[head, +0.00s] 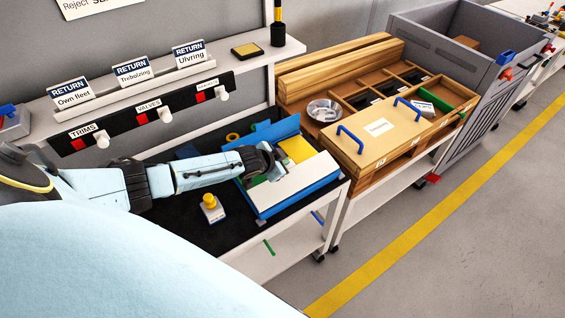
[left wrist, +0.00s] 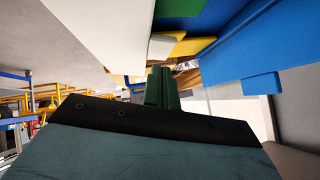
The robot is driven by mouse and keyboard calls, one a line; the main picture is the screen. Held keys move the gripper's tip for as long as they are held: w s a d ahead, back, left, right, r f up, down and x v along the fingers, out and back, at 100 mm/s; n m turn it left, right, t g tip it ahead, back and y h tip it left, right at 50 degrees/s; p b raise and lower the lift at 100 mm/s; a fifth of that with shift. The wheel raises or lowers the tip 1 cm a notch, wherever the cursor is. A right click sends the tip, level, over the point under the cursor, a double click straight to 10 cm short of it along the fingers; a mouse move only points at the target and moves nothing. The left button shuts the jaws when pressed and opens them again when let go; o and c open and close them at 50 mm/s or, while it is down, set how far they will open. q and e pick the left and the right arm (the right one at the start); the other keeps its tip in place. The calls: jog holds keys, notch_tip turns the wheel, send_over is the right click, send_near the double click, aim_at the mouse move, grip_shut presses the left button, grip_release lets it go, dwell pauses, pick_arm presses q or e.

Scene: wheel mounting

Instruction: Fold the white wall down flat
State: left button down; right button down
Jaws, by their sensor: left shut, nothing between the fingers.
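The white wall (head: 295,184) is a long pale panel along the near side of a blue folding box (head: 268,137). It looks tilted rather than flat, but its exact angle is hard to tell. My left gripper (head: 272,174) is shut and empty, reaching over the box just behind the white wall's left part. In the left wrist view, the shut fingers (left wrist: 162,88) point toward the box, with the white wall (left wrist: 95,30) at upper left and a blue wall (left wrist: 275,55) at right. Whether the fingers touch the wall is unclear. My right gripper is out of view.
A yellow panel (head: 297,149) and green parts lie in the box. A yellow-topped dispenser (head: 211,206) stands left of it on the black mat (head: 190,228). A wooden case with blue handles (head: 385,135) stands at right. A label rail (head: 150,122) runs behind.

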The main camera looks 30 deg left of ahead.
pick_arm(q)
jog(key=shift+f, duration=0.2)
jog(key=f, duration=0.1)
jog(key=a+f+b, duration=0.1)
jog(key=f+b, duration=0.1)
jog(key=shift+w+a, duration=0.3)
jog(key=shift+a, duration=0.05)
jog(key=shift+r, duration=0.15)
jog(key=shift+r+p, duration=0.35)
jog(key=shift+r, duration=0.1)
jog(key=r+p, duration=0.3)
jog(key=r, duration=0.1)
jog(key=shift+s+d+p, duration=0.1)
jog(key=shift+s+p, duration=0.2)
jog(key=shift+p, duration=0.1)
jog(key=a+p+v, duration=0.1)
jog(key=v, duration=0.8)
jog(key=shift+w+a, duration=0.25)
jog(key=shift+a, duration=0.1)
jog(key=shift+r, duration=0.15)
